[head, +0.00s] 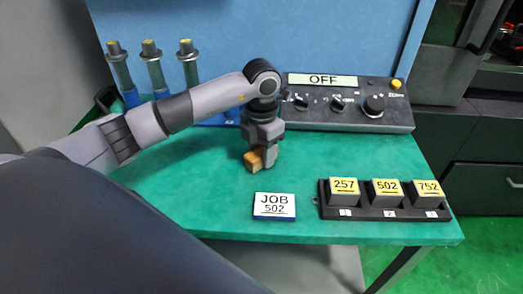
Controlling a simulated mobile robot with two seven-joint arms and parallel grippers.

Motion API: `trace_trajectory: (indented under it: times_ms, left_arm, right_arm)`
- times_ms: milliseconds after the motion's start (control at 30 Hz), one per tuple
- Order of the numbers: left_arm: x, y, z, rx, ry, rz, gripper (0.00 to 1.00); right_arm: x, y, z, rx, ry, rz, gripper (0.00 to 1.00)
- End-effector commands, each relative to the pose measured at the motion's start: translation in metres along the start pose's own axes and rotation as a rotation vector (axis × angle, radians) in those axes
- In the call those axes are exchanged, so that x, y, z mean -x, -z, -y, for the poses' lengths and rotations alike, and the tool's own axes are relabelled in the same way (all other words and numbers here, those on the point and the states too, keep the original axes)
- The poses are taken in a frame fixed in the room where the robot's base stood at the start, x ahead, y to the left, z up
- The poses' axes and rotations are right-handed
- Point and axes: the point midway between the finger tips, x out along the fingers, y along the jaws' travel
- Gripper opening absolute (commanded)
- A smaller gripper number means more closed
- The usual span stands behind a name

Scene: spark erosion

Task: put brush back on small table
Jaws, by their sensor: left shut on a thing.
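My left gripper (261,158) points down over the middle of the green small table (190,198). It is shut on the brush (254,161), of which an orange-brown block shows at the fingertips. The brush is at or just above the table top; I cannot tell whether it touches. The fingers hide part of it. My right gripper is not in view.
A control box (345,108) with an OFF display and knobs stands at the back. A JOB 502 card (274,206) lies in front. A black rack (385,212) holds blocks marked 257, 502 and 752. Several tool holders (153,70) stand back left.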

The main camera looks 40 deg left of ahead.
Motion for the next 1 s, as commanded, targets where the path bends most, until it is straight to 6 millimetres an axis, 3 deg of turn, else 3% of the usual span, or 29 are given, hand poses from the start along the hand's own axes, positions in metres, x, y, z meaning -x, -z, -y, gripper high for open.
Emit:
trace_trajectory:
  times_ms: [33, 67, 100, 133, 567, 1000]
  left_arm:
    - [-0.003, 0.0, 0.0, 0.0, 0.0, 0.0, 0.14]
    - [-0.002, 0.0, 0.0, 0.0, 0.0, 0.0, 0.49]
    - [-0.002, 0.0, 0.0, 0.0, 0.0, 0.0, 0.62]
    - [-0.002, 0.0, 0.0, 0.0, 0.0, 0.0, 0.68]
    - [0.009, -0.001, 0.0, 0.0, 0.0, 0.004, 0.68]
    - [0.099, -0.001, 0.0, 0.0, 0.0, 0.005, 0.68]
  right_arm:
    - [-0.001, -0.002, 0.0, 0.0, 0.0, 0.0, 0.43]
    - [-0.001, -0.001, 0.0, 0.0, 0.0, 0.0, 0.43]
    - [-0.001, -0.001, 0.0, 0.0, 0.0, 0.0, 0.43]
    - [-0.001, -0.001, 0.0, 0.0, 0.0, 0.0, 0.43]
    - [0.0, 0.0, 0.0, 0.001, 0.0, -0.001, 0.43]
    - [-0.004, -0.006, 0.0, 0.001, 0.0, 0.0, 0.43]
